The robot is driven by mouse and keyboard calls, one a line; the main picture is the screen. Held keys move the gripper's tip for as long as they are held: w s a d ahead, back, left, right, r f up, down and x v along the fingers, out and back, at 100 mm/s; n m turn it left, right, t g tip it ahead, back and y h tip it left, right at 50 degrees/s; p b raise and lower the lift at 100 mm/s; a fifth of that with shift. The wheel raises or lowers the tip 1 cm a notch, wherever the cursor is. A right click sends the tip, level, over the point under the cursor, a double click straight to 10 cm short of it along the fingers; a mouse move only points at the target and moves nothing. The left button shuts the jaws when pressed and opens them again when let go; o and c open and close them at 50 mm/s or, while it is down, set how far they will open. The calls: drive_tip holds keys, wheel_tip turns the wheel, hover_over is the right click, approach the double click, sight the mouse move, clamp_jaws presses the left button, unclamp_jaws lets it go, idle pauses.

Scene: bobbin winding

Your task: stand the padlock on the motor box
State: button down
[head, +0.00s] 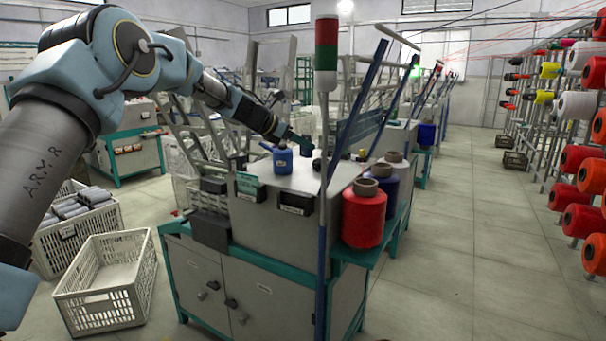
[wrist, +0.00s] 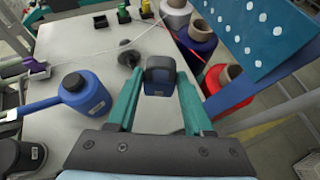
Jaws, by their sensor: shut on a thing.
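In the head view my gripper (head: 300,140) is over the far part of the grey motor box (head: 268,219), whose pale top also fills much of the wrist view (wrist: 85,48). The padlock looks close above that top or on it; I cannot tell whether they touch.
A blue bottle (head: 282,159) stands on the pale top, left of my gripper in the wrist view (wrist: 82,92). A dark round piece on a thin rod (wrist: 128,56) lies beyond the padlock. A red thread cone (head: 363,216) stands at the right on a lower shelf.

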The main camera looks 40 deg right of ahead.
wheel_tip(320, 180, down, 9)
idle(0.4)
drive_tip(key=shift+c, duration=1.4)
unclamp_jaws()
drive_tip(key=shift+w+a, duration=0.1)
drive_tip(key=s+b+v, duration=0.1)
drive_tip(key=b+v, duration=0.1)
drive_tip(key=v, duration=0.9)
drive_tip(key=shift+w+a+r, duration=0.3)
drive_tip(key=shift+w+a, duration=0.05)
drive_tip(key=shift+w, duration=0.1)
drive_tip(key=shift+a, duration=0.1)
